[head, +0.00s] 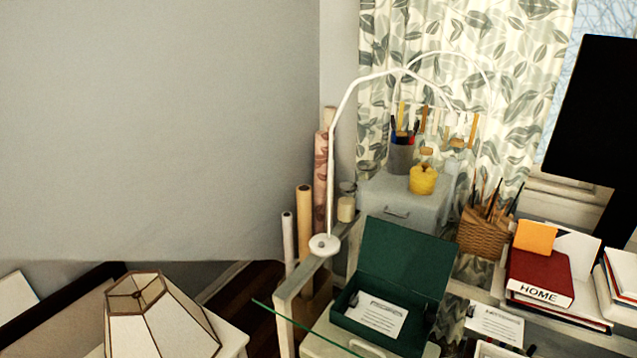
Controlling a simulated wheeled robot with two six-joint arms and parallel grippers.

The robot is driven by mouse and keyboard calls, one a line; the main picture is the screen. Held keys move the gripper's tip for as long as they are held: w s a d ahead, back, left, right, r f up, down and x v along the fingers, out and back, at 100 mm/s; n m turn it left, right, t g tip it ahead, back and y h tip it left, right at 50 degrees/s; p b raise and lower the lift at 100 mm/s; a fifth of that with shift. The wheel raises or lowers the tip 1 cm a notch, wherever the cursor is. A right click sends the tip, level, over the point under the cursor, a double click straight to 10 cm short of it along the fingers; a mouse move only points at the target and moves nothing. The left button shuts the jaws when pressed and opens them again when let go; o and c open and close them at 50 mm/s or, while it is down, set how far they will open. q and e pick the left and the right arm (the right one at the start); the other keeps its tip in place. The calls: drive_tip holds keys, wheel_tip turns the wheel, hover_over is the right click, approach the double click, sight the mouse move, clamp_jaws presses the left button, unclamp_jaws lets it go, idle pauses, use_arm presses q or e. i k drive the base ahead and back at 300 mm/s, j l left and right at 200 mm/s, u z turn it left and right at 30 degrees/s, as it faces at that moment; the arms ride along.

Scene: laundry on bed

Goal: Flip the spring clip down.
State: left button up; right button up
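A dark green box file (404,258) stands open on the desk in the lower middle, its lid raised at the back. A white printed sheet (376,316) lies inside its tray. A small dark shape shows at the sheet's upper left edge. It is too small to tell whether it is the spring clip or which way it is flipped. Neither of my grippers is in view.
A white printed card (494,324) lies right of the box. A red "HOME" binder (540,278), a wicker basket (484,232) and a dark monitor (597,112) stand further right. A white arched lamp (332,165) rises behind the box. A lampshade (160,318) is lower left.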

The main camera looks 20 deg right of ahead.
sight(430, 317)
drive_tip(key=z, duration=1.3)
